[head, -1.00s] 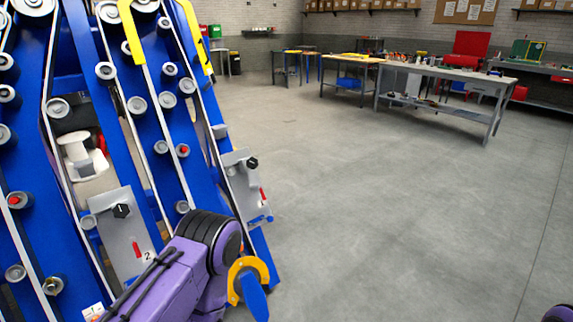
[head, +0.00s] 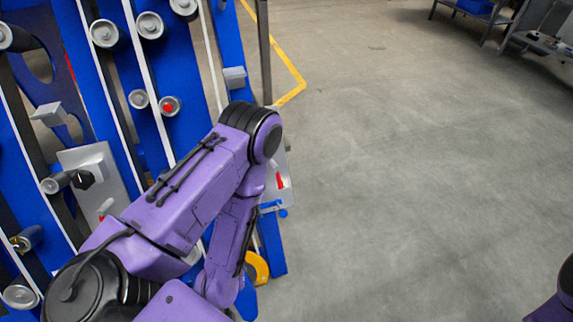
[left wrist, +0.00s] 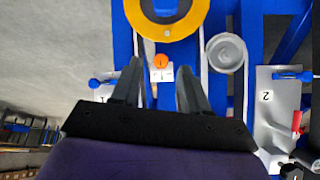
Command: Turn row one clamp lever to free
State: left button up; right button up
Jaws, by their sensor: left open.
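The row one plate (head: 284,165), grey with a red lever (head: 279,180) and a blue knob (head: 283,212), shows beside my left arm in the head view, partly hidden by it. In the left wrist view, the plate marked 1 (left wrist: 103,94) is mostly hidden behind my gripper; its blue knob (left wrist: 94,83) shows at its left end. My left gripper (left wrist: 160,82) is open and empty, fingers pointing at the blue chassis. An orange round part (left wrist: 163,61) above a white label shows between the fingertips. In the head view this gripper is hidden. My right gripper is out of view.
The row two plate (head: 112,185) with a black knob (head: 83,179) is left of my arm; it also shows in the wrist view (left wrist: 268,105). Rollers and belts cover the blue chassis. A yellow ring (left wrist: 165,36) is close ahead of my left fingers. Open floor lies right.

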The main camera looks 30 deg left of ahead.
pick_arm(q)
jog(key=w+f+t+y+b, duration=0.1)
jog(key=w+f+t+b, duration=0.15)
jog(key=w+b, duration=0.35)
jog(key=w+f+t+b, duration=0.2)
jog(key=w+f+b, duration=0.15)
jog(key=w, duration=0.45)
jog(key=n+t+y+b, duration=0.3)
jog(key=t+y+b, duration=0.3)
jog(key=b, duration=0.6)
send_near(280, 185)
jog(key=w+a+f+y, duration=0.1)
jog(key=w, duration=0.1)
jog(key=shift+g, duration=0.25)
jog(key=x, duration=0.3)
jog(key=b+x, duration=0.1)
jog(key=x, duration=0.6)
jog(key=shift+w+r, duration=0.1)
jog(key=shift+r, duration=0.25)
jog(key=shift+w+a, duration=0.25)
jog(key=shift+c, duration=0.2)
grip_shut()
